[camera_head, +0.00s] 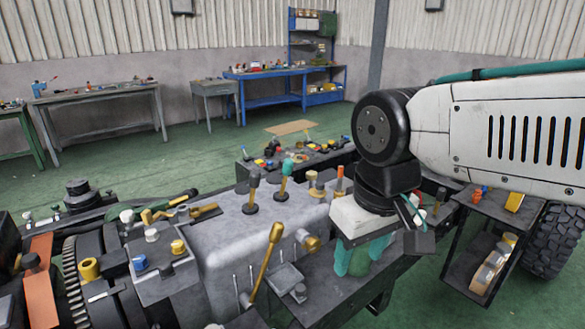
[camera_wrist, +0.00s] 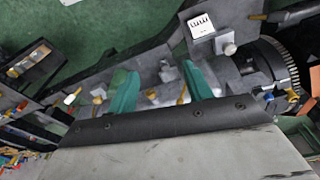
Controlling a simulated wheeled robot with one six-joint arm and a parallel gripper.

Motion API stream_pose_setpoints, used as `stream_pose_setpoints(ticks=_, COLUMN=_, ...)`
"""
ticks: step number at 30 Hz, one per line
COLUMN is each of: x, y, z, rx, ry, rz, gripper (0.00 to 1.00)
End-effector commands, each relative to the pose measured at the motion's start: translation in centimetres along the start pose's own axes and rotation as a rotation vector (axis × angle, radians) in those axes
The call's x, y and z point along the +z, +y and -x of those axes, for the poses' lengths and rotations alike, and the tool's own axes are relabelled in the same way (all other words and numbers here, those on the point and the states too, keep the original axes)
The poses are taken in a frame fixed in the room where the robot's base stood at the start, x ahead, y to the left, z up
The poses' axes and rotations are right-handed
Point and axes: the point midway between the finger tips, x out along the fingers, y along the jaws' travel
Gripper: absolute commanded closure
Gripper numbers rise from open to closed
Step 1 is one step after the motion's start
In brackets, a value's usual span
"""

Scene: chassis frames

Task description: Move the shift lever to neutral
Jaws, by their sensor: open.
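Several levers stand on the grey chassis housing (camera_head: 215,245) in the head view: a black-knobbed lever (camera_head: 252,193), a teal-knobbed lever (camera_head: 285,180) and a long gold lever (camera_head: 264,262) tilted to the right. I cannot tell for certain which one is the shift lever. My gripper (camera_head: 361,258) points down to the right of these levers, its teal fingers apart and empty, touching no lever that I can see. In the wrist view the open fingers (camera_wrist: 158,88) frame small chassis parts, blurred and partly hidden.
A white plate with dark markings (camera_wrist: 200,24) shows in the wrist view. A toothed wheel (camera_head: 80,270) is at left. A dark shelf cart (camera_head: 480,240) stands at right, near a tyre (camera_head: 555,240). Workbenches (camera_head: 100,92) line the wall. Green floor (camera_head: 180,150) is open behind the chassis.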

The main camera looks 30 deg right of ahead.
Motion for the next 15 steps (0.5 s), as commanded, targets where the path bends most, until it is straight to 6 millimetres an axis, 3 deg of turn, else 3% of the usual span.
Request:
stream_pose_setpoints(ticks=5, x=-5.7, y=-0.5, z=-2.0, rx=-0.009, ry=0.134, rz=0.003, gripper=0.50)
stream_pose_setpoints(ticks=15, x=-21.1, y=-1.5, z=-7.1, rx=-0.033, ry=0.577, rz=-0.011, gripper=0.50)
